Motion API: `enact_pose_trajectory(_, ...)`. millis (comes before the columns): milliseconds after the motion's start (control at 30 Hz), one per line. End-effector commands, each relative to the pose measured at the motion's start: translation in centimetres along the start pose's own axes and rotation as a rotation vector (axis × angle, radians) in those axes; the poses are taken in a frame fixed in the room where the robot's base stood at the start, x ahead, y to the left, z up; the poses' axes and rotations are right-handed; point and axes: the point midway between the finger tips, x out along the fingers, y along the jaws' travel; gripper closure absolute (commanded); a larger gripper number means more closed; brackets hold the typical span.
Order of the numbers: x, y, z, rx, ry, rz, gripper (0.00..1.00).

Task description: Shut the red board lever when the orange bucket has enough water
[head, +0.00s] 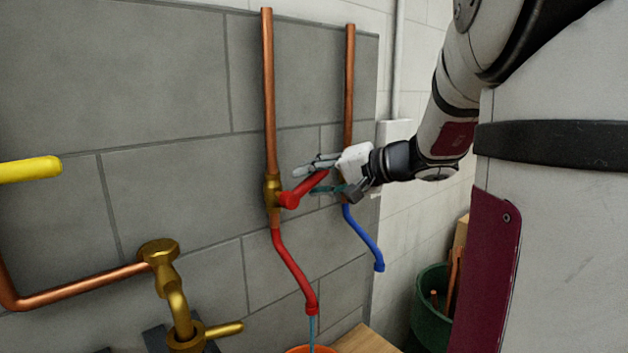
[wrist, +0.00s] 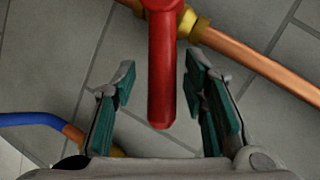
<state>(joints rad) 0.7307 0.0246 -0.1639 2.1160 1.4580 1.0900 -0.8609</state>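The red board lever (head: 304,188) sits on a brass valve on the left copper pipe and slants up to the right. In the wrist view the lever (wrist: 162,75) lies between the two teal-padded fingers, with a gap on both sides. My gripper (head: 325,176) is open around the lever's end; in the wrist view my gripper (wrist: 163,88) touches neither side of it. A red spout (head: 292,272) hangs below the valve and a thin stream of water (head: 311,332) runs from it into the orange bucket (head: 312,350). Only the bucket's rim shows, so its water level is hidden.
A second copper pipe (head: 349,80) with a blue spout (head: 364,238) stands just right, behind my gripper. A brass valve (head: 160,252) and a yellow lever (head: 30,169) are on the left. A green bin (head: 431,310) stands at lower right, near a wooden surface (head: 366,340).

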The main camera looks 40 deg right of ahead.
Motion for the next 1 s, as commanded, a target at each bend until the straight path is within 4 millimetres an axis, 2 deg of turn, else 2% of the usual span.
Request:
enact_pose_trajectory(233, -0.2, -0.1, 0.0, -0.001, 0.001, -0.002, 0.60)
enact_pose_trajectory(367, -1.3, -0.1, -0.1, -0.002, 0.002, -0.002, 0.60)
enact_pose_trajectory(800, -9.6, 0.0, -0.1, -0.001, 0.004, -0.001, 0.60)
enact_pose_trajectory(1000, -11.6, 0.0, 0.0, -0.001, 0.001, -0.001, 0.60)
